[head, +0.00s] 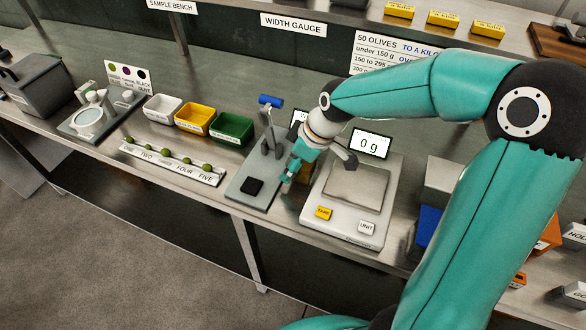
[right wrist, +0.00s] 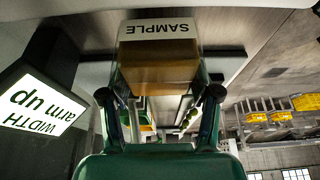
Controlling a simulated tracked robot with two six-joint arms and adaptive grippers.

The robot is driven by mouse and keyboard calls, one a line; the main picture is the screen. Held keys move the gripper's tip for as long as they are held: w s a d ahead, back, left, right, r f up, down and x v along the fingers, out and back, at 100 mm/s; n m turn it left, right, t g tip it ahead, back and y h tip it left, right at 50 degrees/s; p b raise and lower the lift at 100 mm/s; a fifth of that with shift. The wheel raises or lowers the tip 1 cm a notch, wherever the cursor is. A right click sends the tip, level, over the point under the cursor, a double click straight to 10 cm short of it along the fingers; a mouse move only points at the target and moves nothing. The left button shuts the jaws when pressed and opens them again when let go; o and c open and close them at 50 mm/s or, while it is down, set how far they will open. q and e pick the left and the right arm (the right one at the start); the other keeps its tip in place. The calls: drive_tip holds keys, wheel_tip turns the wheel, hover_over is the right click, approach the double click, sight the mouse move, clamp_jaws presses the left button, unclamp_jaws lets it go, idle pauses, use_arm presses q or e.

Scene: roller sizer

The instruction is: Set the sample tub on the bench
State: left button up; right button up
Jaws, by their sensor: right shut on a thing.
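The sample tub is a tan-brown box with a white SAMPLE label, seen in the right wrist view (right wrist: 158,66) between and beyond the fingers. In the head view it is mostly hidden behind my right gripper (head: 290,178). That gripper is shut on the tub, over the gap between the width gauge (head: 254,186) and the scale (head: 350,200). I cannot tell whether the tub touches the bench. The steel bench (head: 85,160) runs across the head view, with a SAMPLE BENCH sign (head: 172,5) at the back. My left gripper is not in view.
The scale display (head: 370,143) reads 0 g. White (head: 163,108), yellow (head: 195,118) and green (head: 231,129) bins stand left of the gauge. An olive size rack (head: 172,163) lies in front of them. A grey box (head: 35,82) stands far left.

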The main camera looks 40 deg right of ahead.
drive_tip(key=shift+f, duration=1.1)
drive_tip(key=shift+f, duration=0.1)
drive_tip(key=o, duration=1.2)
drive_tip(key=shift+o, duration=0.2)
drive_tip(key=v, duration=1.2)
drive_tip(key=shift+d, duration=0.1)
